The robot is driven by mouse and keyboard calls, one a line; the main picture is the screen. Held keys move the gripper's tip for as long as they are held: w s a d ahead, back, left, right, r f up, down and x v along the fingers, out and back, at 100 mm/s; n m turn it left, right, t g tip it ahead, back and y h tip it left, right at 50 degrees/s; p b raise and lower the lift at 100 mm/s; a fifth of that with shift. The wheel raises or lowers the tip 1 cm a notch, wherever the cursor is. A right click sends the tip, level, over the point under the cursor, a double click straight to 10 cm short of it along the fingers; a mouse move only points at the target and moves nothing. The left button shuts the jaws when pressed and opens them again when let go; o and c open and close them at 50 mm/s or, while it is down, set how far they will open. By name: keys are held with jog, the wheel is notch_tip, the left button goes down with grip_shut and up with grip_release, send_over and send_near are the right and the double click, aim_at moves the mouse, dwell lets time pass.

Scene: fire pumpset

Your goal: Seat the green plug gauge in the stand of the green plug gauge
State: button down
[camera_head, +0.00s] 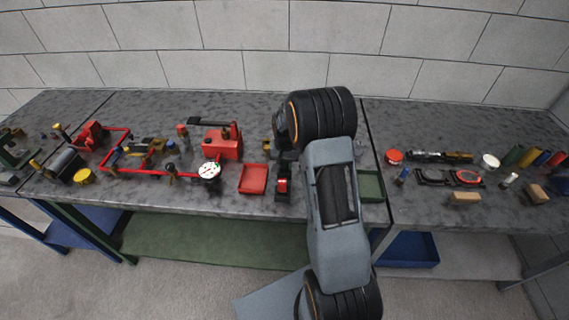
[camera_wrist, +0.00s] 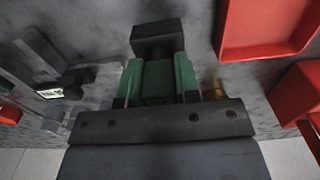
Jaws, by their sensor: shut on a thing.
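In the wrist view my gripper (camera_wrist: 157,98) is shut on a green thing, the green plug gauge (camera_wrist: 157,78), with green surfaces showing between and along the fingers. A dark block (camera_wrist: 158,38) stands right beyond the green, in line with it. I cannot tell whether this block is the stand or part of the gauge, nor whether they touch. In the head view my gripper (camera_head: 284,152) is low over the middle bench, left of my thick wrist, which hides the gauge. No stand can be made out for certain.
A red tray (camera_head: 252,180) lies to the left of my gripper; it also shows in the wrist view (camera_wrist: 262,28). A red box-shaped unit (camera_head: 222,143) stands behind it, with a white-faced dial (camera_head: 209,171) nearby. A green tray (camera_head: 371,184) lies right of my arm.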

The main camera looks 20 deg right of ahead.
jog(key=c, duration=0.8)
grip_release()
jog(key=shift+f, duration=0.1)
jog(key=shift+c, duration=0.2)
notch_tip(320, 180, up, 11)
jog(key=shift+r+b, duration=0.2)
jog(key=shift+b, duration=0.6)
jog(key=s+a+r+n+t, duration=0.2)
jog(key=s+a, duration=0.3)
jog(key=s, duration=0.6)
jog(key=s+a+r+n+t, duration=0.2)
jog(key=s+a+r, duration=0.3)
jog(key=s, duration=0.5)
jog(key=shift+s+a+n, duration=0.3)
jog(key=shift+s+n, duration=0.1)
jog(key=shift+n, duration=0.5)
jog(key=shift+r, duration=0.1)
